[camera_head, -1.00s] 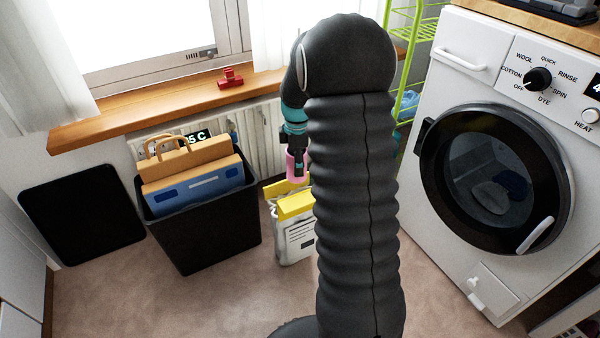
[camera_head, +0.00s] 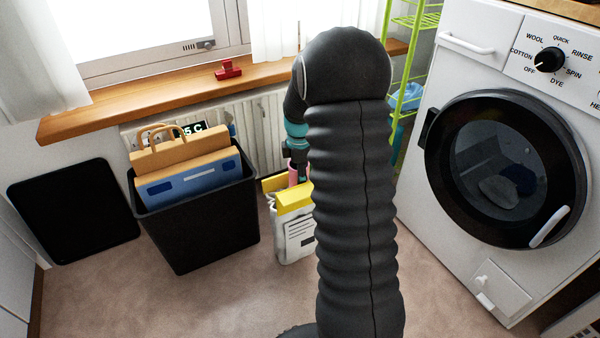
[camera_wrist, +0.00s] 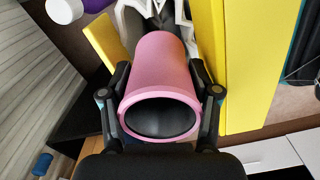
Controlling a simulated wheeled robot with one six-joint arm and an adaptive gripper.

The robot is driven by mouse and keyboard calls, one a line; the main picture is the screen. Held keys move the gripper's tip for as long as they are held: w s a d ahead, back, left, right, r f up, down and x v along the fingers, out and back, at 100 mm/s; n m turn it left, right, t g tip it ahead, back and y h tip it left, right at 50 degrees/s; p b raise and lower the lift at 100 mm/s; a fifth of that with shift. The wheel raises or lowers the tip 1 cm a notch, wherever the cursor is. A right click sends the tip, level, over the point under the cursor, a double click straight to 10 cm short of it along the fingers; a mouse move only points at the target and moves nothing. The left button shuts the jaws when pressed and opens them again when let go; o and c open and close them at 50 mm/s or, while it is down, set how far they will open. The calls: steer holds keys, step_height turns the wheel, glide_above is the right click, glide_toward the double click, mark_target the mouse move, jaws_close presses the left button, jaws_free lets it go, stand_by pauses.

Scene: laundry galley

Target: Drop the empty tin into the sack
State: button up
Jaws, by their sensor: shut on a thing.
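The empty tin is a pink open-ended cylinder (camera_wrist: 160,60) with a dark inside. My gripper (camera_wrist: 160,85) is shut on it, one finger on each side. In the head view, only a sliver of pink shows beside my gripper (camera_head: 299,160), left of my arm. The sack (camera_head: 295,236) is white with yellow flaps and dark print and stands on the floor. My arm hides its right side. In the wrist view, a yellow flap (camera_wrist: 239,60) lies right of the tin, and the sack's dark inside shows past the tin's far end. I cannot tell whether the tin's far end is inside the sack.
A black bin (camera_head: 205,225) with cardboard and paper bags stands left of the sack. A radiator (camera_head: 262,130) is behind, under a wooden sill (camera_head: 150,105) with a red object. A green rack (camera_head: 408,90) and a washing machine (camera_head: 490,270) are at right. Front floor is clear.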

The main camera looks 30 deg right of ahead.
steer(key=shift+f, duration=0.2)
steer(key=o, duration=1.2)
step_height(320, 180, up, 12)
